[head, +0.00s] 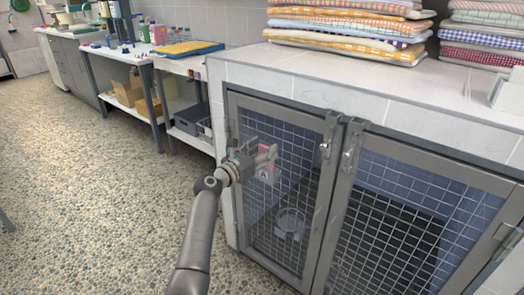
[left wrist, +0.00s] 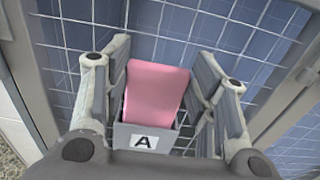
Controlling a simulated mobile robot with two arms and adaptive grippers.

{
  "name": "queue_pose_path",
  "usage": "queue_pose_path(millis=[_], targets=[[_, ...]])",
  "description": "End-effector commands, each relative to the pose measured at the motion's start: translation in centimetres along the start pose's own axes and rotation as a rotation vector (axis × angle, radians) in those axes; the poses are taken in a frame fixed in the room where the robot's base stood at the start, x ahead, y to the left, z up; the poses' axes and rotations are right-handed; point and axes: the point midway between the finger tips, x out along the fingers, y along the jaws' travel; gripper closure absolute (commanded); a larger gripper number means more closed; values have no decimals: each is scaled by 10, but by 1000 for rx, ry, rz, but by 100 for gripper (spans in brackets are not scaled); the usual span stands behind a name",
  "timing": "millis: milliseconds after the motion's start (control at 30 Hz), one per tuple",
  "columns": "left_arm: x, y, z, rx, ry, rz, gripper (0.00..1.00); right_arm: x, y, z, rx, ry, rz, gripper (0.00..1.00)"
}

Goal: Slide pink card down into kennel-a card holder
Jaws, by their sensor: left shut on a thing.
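The grey card holder (left wrist: 165,141) with a white label "A" is directly below, and the card's lower end is hidden behind the holder's front wall. I cannot tell how deep the card sits. In the head view my left gripper (head: 268,157) is at the left kennel door, and the holder's "A" label (head: 264,174) shows just under the fingers. My right gripper is not in view.
The left kennel door (head: 283,125) has wire mesh, with a metal bowl (head: 291,222) behind it. The right kennel door (head: 415,215) is beside it, with latches between. Folded towels (head: 345,28) lie on the tiled top (head: 330,75). Open floor (head: 90,200) lies to the left.

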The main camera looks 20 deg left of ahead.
Motion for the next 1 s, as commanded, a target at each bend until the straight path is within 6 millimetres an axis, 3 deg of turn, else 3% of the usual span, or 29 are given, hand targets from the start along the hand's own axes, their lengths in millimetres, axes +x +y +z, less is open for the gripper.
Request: queue_pose_path(millis=[1000], targets=[[0,0,-25,0,0,0,67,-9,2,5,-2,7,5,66]])
